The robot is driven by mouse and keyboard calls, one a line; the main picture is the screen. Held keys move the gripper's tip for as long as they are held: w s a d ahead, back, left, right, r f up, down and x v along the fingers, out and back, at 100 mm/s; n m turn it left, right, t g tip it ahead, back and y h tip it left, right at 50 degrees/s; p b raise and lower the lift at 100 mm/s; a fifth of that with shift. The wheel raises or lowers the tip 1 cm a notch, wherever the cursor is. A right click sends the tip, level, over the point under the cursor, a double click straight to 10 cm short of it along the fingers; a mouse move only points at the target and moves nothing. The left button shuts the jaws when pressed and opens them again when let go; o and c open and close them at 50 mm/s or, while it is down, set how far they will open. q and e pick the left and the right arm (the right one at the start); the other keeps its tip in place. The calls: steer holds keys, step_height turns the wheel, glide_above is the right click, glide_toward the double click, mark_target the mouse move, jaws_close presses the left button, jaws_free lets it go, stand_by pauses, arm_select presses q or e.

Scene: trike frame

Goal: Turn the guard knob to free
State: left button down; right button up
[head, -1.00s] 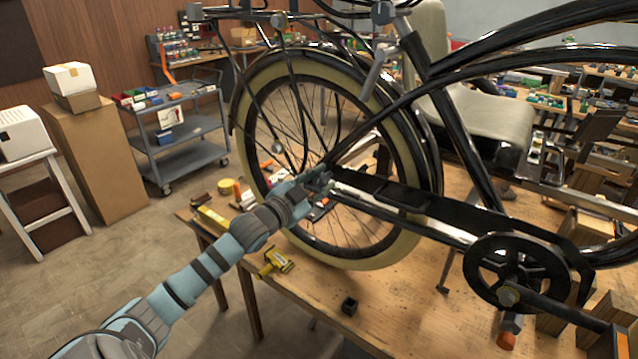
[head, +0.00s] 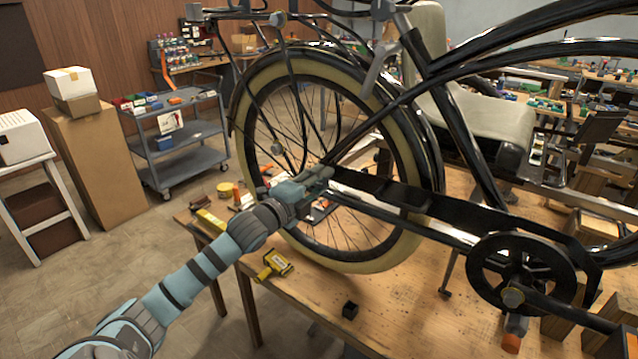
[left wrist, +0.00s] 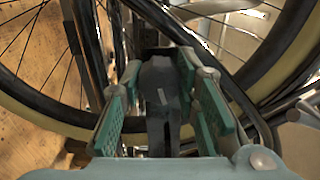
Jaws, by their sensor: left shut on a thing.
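The guard knob (left wrist: 161,100) is a dark grip with a short white line on it, seen in the left wrist view between the teal finger pads of my left gripper (head: 322,180). The left gripper is shut on this knob, near the rear end of the black chain guard (head: 440,212), beside the wheel hub. In the head view the hand hides the knob. I cannot tell from the white line which setting the knob is in. My right gripper is in neither view.
The rear wheel's cream tyre (head: 350,267) stands close to the left hand. A grey cart (head: 190,160) stands behind at left.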

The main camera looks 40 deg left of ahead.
arm_select(q)
steer(key=shift+w+r+m, duration=0.1)
steer(key=shift+r+m, duration=0.05)
steer(key=shift+m, duration=0.7)
steer(key=shift+r+m, duration=0.1)
steer(key=shift+m, duration=0.75)
steer(key=c, duration=1.6)
jaws_free()
steer(key=o, duration=0.3)
steer(key=shift+o, duration=0.4)
steer(key=shift+w+f, duration=0.1)
steer(key=shift+f, duration=0.05)
